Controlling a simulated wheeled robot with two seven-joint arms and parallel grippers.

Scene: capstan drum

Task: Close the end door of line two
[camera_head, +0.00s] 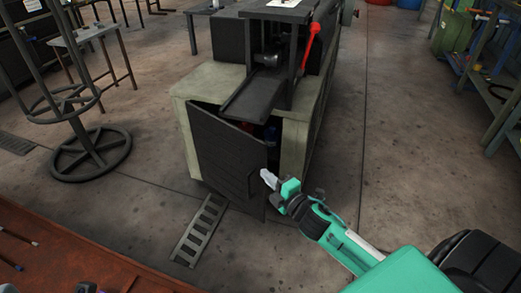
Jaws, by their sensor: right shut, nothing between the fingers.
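The dark grey end door (226,152) hangs on the end of a pale green machine cabinet (180,108). It stands ajar, swung outward, with its free edge on the right. Dark space and a bit of red and blue show in the gap behind that edge. My right gripper (268,179) is shut and empty, close to the door's free edge at the right. I cannot tell whether its tip touches the door. My left gripper is not in view.
A metal grating strip (200,229) lies on the floor below the door. A round-based stand (92,153) is at left, a brown-red surface (60,262) at front left. A red lever (311,45) rises from the machine top. Floor to the right is clear up to a green rack (497,90).

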